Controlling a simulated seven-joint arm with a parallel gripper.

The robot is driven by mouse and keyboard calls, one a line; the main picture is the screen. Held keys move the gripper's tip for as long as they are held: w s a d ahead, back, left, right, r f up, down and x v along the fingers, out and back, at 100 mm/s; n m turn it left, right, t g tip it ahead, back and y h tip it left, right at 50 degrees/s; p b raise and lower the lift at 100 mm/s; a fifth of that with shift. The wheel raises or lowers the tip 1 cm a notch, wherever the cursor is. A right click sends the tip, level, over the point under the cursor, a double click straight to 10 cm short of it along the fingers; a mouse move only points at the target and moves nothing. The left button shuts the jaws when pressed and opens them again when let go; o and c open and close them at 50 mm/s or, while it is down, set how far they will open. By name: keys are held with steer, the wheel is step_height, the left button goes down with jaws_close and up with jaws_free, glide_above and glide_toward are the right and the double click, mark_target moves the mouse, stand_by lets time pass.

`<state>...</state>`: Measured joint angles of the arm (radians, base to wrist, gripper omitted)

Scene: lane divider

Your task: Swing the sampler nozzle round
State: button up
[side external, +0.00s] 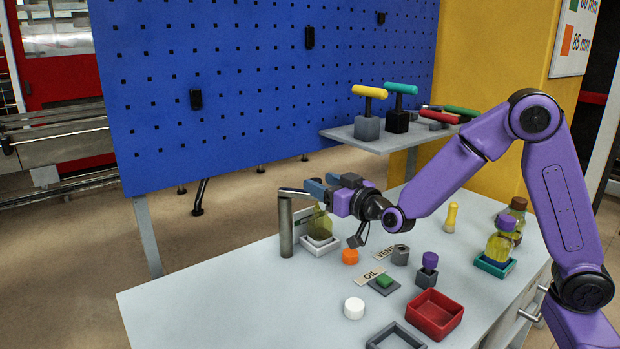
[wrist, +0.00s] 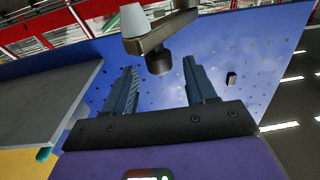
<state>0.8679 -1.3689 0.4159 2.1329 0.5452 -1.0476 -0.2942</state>
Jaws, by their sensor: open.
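The sampler nozzle is a grey metal post (side external: 286,228) with a short horizontal arm (side external: 294,193) at its top, reaching right toward my fingers. In the wrist view the swing arm (wrist: 166,31) crosses above and beyond the fingertips, with a pale tapered end (wrist: 133,20) and a dark round part (wrist: 160,63) in line with the gap. My gripper (side external: 322,184) is open with blue fingers, close to the arm's free end; it also shows in the wrist view (wrist: 159,65). Nothing is clearly held. I cannot tell whether the fingers touch the arm.
A yellow-green bottle (side external: 319,224) stands in a white tray (side external: 320,246) below my gripper. An orange cap (side external: 350,257), a white cap (side external: 354,308) and a red bin (side external: 435,315) lie on the bench. A shelf (side external: 365,143) with T-handled tools stands behind. The bench's front left is clear.

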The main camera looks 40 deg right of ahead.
mark_target(303, 192)
steer(key=shift+w+a, duration=0.1)
steer(key=shift+w, duration=2.45)
jaws_close()
